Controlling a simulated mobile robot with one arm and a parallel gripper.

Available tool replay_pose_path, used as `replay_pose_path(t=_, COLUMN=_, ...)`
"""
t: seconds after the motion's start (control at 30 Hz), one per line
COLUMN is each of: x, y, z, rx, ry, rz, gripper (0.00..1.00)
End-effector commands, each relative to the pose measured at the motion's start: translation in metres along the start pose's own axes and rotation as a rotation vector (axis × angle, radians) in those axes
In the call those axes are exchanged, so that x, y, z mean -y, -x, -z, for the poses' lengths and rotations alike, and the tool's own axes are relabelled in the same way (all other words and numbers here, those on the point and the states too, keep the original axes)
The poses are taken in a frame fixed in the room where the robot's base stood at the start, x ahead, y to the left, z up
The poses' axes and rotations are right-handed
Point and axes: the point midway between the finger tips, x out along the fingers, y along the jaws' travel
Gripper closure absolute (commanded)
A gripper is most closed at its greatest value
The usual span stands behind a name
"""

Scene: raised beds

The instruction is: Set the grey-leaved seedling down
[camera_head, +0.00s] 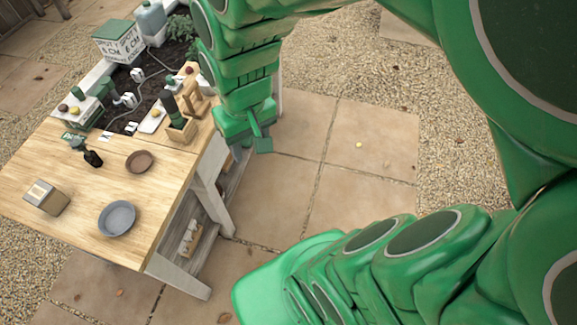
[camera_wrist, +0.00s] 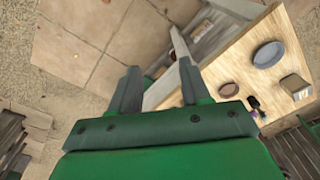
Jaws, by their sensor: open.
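I cannot pick out a grey-leaved seedling in either view. My gripper (camera_head: 250,146) hangs beside the right edge of the wooden bench (camera_head: 52,158), over the paving, in the head view. In the wrist view my gripper (camera_wrist: 159,80) has its two fingers apart with nothing between them. The bench top (camera_wrist: 232,60) lies to the right of the fingers there. A grey saucer (camera_head: 117,218) and a smaller brown saucer (camera_head: 139,161) sit on the bench and look empty. They also show in the wrist view, grey (camera_wrist: 268,54) and brown (camera_wrist: 229,89).
A small box (camera_head: 45,197) and a dark spray bottle (camera_head: 92,157) stand on the bench. A wooden tool holder (camera_head: 181,130) is near its right edge. Behind is a soil bed (camera_head: 122,88) with a lettered box (camera_head: 118,42). A small crate (camera_head: 189,238) sits on the lower shelf.

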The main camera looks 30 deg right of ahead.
Motion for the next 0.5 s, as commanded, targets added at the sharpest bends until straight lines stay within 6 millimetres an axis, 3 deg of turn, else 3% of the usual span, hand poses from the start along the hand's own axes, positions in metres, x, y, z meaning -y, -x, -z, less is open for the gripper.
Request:
replay_pose_path(t=0.1, x=-0.011, y=0.015, z=-0.043, rx=0.08, ry=-0.038, rz=-0.011, gripper=0.53)
replay_pose_path(t=0.2, x=-0.016, y=0.024, z=-0.072, rx=0.134, ry=-0.063, rz=-0.018, gripper=0.53)
replay_pose_path(t=0.33, x=-0.019, y=0.031, z=-0.095, rx=0.182, ry=-0.083, rz=-0.021, gripper=0.53)
replay_pose_path(t=0.5, x=-0.02, y=0.034, z=-0.104, rx=0.199, ry=-0.091, rz=-0.022, gripper=0.53)
